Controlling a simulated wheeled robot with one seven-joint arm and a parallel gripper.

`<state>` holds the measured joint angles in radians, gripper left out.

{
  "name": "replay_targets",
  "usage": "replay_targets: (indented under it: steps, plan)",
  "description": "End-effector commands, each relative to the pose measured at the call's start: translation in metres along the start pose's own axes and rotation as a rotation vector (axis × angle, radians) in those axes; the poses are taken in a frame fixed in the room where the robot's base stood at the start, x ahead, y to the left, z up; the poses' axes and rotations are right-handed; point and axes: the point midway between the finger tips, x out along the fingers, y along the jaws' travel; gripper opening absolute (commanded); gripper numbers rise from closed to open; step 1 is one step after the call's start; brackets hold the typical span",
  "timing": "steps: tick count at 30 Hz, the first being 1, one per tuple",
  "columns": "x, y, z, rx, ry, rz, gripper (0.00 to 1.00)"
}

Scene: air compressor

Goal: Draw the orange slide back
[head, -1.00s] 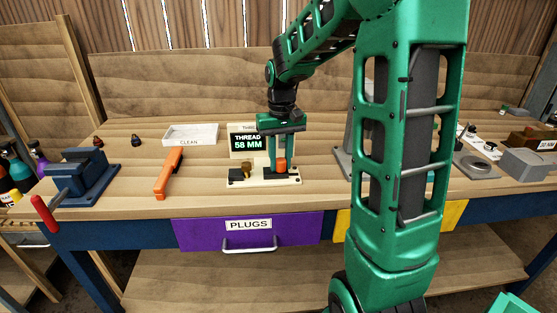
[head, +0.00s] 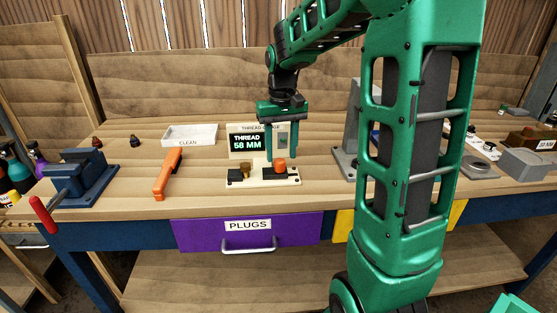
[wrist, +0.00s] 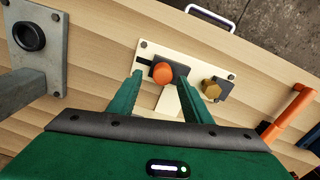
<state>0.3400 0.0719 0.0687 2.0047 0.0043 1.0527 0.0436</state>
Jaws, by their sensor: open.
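The orange slide is a round orange knob (head: 280,165) on a dark block, on a cream gauge plate (head: 262,182). The knob also shows in the wrist view (wrist: 162,74). A brass hex fitting (wrist: 211,90) sits in a dark holder beside it; in the head view the fitting (head: 245,171) is left of the knob. My gripper (head: 281,158) is open and empty, its fingers pointing down just above the knob. In the wrist view the knob lies between the fingertips (wrist: 160,78), apart from both. The gauge display reads "THREAD 58 MM".
A white "CLEAN" tray (head: 190,135), an orange-handled tool (head: 168,174) and a blue vise (head: 88,178) stand to the left. A grey metal stand (head: 350,160) is close on the right. A purple "PLUGS" drawer (head: 190,232) is below the bench edge.

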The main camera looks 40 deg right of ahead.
Motion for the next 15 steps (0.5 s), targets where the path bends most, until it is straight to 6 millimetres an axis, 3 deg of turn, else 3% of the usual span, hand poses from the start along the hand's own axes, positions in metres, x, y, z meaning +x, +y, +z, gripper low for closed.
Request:
replay_targets:
  steps: [6, 15]
  plan:
    - [-0.042, -0.001, -0.002, -0.001, 0.003, 0.0, 0.45]
    - [-0.07, 0.0, -0.002, 0.001, 0.0, 0.001, 0.45]
